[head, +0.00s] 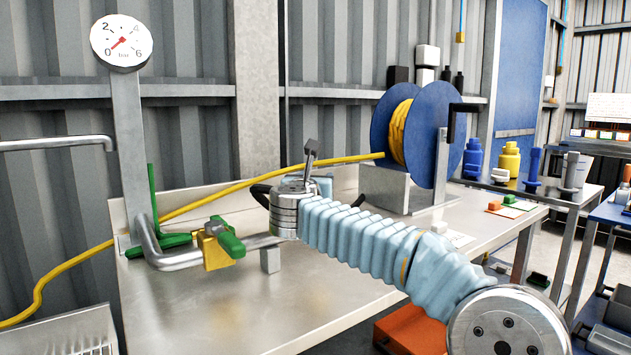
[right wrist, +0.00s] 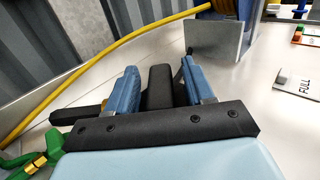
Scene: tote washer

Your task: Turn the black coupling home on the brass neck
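My right gripper (right wrist: 160,78) shows in the right wrist view with its two blue fingers apart. A black block, which looks like part of the black coupling (right wrist: 160,88), stands between the fingers, with what look like narrow gaps on both sides. A black bar (right wrist: 77,113) sticks out to the left past the left finger. In the head view my right arm reaches from the lower right, and its wrist hides most of the fingers and the coupling. A black curved part (head: 260,194) shows left of the wrist. The brass neck cannot be made out. My left gripper is not in view.
A steel pipe (head: 175,261) with a brass valve body (head: 216,251), green handles (head: 231,243) and a pressure gauge (head: 121,42) stands at the left. A yellow hose (head: 225,190) runs behind to the blue reel (head: 445,130). The bench front (head: 240,312) is clear.

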